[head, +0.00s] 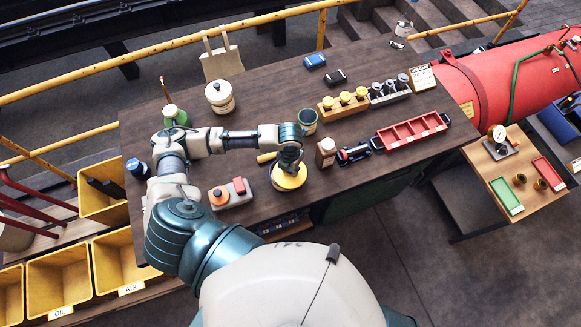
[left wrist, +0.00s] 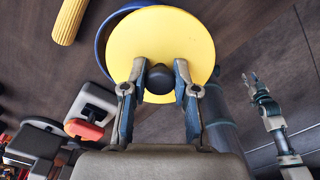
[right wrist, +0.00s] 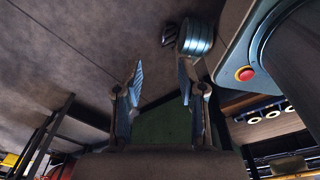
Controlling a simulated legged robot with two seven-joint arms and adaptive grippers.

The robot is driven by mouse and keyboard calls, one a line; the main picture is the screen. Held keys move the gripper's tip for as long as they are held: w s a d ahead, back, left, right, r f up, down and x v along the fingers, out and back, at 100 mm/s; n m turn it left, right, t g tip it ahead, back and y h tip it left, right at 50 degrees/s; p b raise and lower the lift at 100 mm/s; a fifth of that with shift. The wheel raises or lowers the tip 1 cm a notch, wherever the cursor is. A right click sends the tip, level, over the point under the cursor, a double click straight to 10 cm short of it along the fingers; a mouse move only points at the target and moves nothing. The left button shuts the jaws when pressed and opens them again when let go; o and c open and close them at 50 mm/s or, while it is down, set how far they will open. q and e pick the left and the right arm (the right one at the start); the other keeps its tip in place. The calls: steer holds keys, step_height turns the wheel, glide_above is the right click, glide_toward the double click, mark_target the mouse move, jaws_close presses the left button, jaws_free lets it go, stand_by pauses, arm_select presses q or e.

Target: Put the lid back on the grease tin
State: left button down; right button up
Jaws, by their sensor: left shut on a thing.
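The round yellow lid (left wrist: 185,38) has a black knob (left wrist: 160,78) in its middle. My left gripper (left wrist: 158,82) is shut on the knob, its fingers on either side. The grease tin's blue rim (left wrist: 102,42) shows as a crescent past the lid's left edge in the left wrist view; the lid hides the rest. The lid covers most of the tin's mouth but looks offset from it; I cannot tell whether they touch. In the head view the lid (head: 289,182) shows below my left gripper, near the table's front edge. My right gripper (right wrist: 160,85) is open and empty.
A yellow rod (head: 266,157) lies beside the tin, and an open green-grey can (head: 307,121) stands behind. A brown-and-white jar (head: 326,152) stands to the right. A grey box with orange and red parts (head: 229,194) lies to the left.

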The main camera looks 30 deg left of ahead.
arm_select(q)
steer(key=shift+a+f, duration=0.1)
steer(key=shift+a, duration=0.5)
steer(key=shift+d, duration=0.25)
steer(key=shift+a+f+p, duration=0.1)
steer(key=shift+a+p, duration=0.1)
steer(key=shift+p, duration=0.15)
steer(key=shift+a, duration=0.1)
arm_select(e)
steer(key=shift+a+r, duration=0.3)
steer(key=shift+r, duration=0.1)
arm_select(q)
steer(key=shift+a, duration=0.1)
arm_select(e)
steer(key=shift+a, duration=0.15)
